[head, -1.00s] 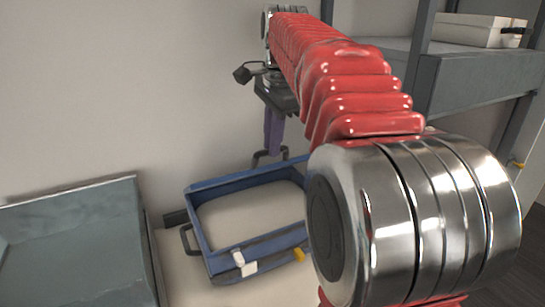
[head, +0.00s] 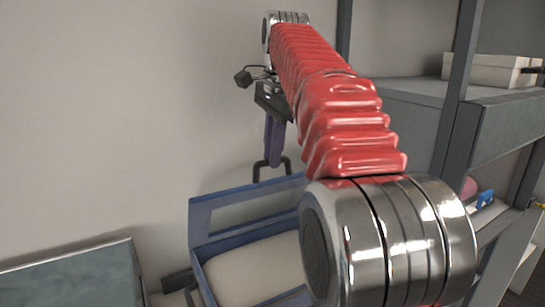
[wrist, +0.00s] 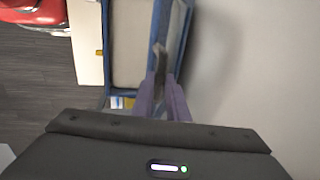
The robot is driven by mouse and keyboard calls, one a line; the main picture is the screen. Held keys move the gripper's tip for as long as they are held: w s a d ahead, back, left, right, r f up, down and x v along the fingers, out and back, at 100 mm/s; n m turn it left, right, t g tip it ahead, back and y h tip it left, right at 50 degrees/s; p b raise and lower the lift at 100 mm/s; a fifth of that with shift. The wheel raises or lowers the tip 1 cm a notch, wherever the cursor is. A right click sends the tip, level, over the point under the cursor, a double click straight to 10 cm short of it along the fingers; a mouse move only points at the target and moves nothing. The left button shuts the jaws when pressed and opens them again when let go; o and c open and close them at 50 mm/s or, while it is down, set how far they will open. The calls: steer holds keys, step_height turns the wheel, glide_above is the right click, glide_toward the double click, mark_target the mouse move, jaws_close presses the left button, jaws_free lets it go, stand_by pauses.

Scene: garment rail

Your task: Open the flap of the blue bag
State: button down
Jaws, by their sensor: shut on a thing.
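The blue bag (head: 205,272) stands low in front of the wall in the head view, with a pale inside. Its blue-edged flap (head: 225,212) stands up along the back, clear of the bag's opening. My gripper (head: 272,152) has purple fingers and is shut on the dark handle (head: 287,165) at the flap's top edge. In the wrist view my gripper (wrist: 163,92) also shows around the dark handle (wrist: 160,62), with the blue bag (wrist: 108,50) beyond it. My arm hides the bag's right side in the head view.
A grey-topped box or bench (head: 70,275) stands left of the bag. A grey shelf unit (head: 455,135) with a white box (head: 490,72) is at right. The pale wall (head: 120,120) behind is bare.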

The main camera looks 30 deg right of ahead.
steer(key=shift+f, duration=0.15)
steer(key=shift+w+a, duration=0.35)
steer(key=shift+a, duration=0.05)
steer(key=shift+w, duration=0.4)
stand_by(0.9)
steer(key=c, duration=2.1)
jaws_free()
steer(key=shift+w, duration=0.1)
steer(key=o, duration=0.4)
steer(key=shift+r, duration=0.3)
steer(key=shift+s+r, duration=0.25)
steer(key=shift+r, duration=0.9)
steer(key=shift+s+r, duration=0.2)
steer(key=shift+r, duration=1)
steer(key=shift+s+r, duration=0.25)
steer(key=shift+r, duration=0.9)
